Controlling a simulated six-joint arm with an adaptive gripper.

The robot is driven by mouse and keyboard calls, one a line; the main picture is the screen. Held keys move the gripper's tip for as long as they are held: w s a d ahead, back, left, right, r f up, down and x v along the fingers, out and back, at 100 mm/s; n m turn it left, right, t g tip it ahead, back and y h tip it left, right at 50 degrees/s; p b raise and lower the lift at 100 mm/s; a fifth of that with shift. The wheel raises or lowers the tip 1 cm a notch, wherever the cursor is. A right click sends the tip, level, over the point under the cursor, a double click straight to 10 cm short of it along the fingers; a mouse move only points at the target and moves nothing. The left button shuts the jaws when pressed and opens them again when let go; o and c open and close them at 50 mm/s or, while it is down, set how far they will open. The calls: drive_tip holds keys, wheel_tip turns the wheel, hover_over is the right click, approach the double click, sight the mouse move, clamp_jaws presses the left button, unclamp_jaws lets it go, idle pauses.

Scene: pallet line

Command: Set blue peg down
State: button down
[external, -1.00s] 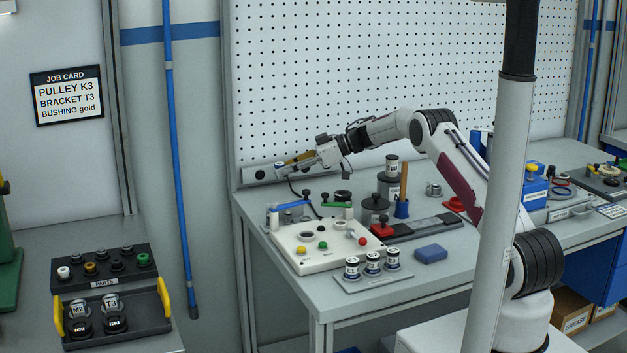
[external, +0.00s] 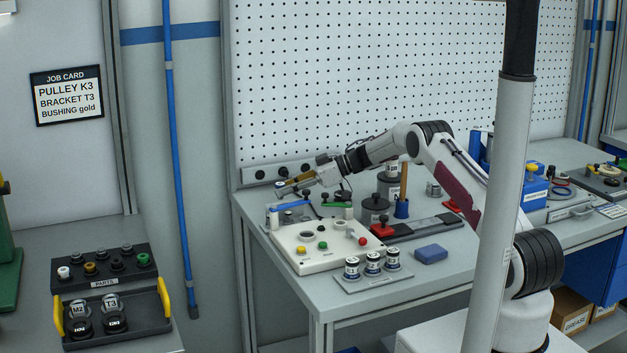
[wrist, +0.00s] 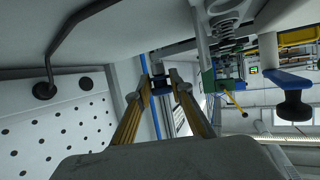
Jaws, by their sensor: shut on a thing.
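My gripper (external: 285,187) reaches left above the back left corner of the workbench, its fingers nearly level and tilted slightly down. It is shut on a small blue piece with a pale end (external: 279,186), which I take to be the blue peg. In the wrist view, the piece looks dark blue (wrist: 161,87) between the two fingertips, and the long brown-gold fingers (wrist: 160,100) hide part of it. It is held in the air, above the clamp with the blue lever (external: 290,205). Its exact height is hard to tell.
A grey rail with dark round holes (external: 260,174) lies behind my gripper, below the pegboard. A white control panel (external: 318,257) with coloured buttons, a green lever (external: 335,206) and dark canisters (external: 375,208) crowd nearby. Labelled jars (external: 372,262) stand in front.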

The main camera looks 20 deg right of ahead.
drive_tip(key=shift+f, duration=0.1)
drive_tip(key=shift+f, duration=1.8)
drive_tip(key=shift+f, duration=0.15)
drive_tip(key=c, duration=2.1)
unclamp_jaws()
